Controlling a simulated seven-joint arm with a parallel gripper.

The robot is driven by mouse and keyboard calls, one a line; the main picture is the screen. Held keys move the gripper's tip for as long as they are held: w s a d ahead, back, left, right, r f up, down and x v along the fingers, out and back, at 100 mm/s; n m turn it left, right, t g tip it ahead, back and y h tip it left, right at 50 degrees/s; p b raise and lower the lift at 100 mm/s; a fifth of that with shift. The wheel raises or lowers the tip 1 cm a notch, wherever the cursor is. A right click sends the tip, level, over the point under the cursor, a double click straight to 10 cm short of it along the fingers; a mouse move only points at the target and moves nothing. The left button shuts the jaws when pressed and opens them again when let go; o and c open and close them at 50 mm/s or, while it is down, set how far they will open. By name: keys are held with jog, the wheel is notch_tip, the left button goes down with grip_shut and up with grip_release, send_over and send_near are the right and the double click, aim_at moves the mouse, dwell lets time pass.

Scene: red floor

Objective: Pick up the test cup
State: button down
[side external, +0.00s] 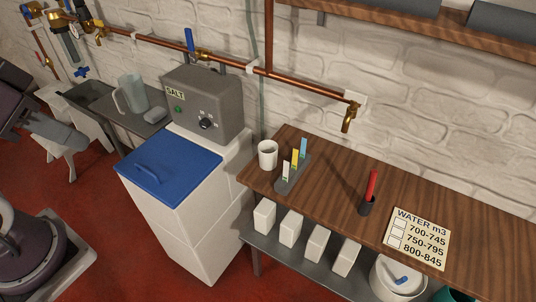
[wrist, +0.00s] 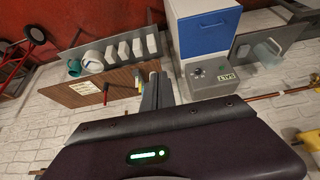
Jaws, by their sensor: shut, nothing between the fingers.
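The white test cup (side external: 267,154) stands upright on the left end of the wooden counter (side external: 330,190) in the side external view. It is beside a small grey rack of coloured strips (side external: 293,172). In the wrist view I cannot make out the cup; my fingers cover part of that end of the counter. My gripper (wrist: 157,78) shows in the wrist view with its grey fingers together and nothing held. It is well apart from the counter. In the side external view part of my arm is at the left edge, far from the cup.
A grey box marked SALT (side external: 203,103) and a blue-lidded white cabinet (side external: 170,170) stand left of the counter. A brass tap (side external: 349,118) hangs from the copper pipe above it. A red-handled tool in a dark holder (side external: 368,195) and a water chart (side external: 416,238) are further right.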

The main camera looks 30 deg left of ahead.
jog(key=c, duration=0.5)
grip_release()
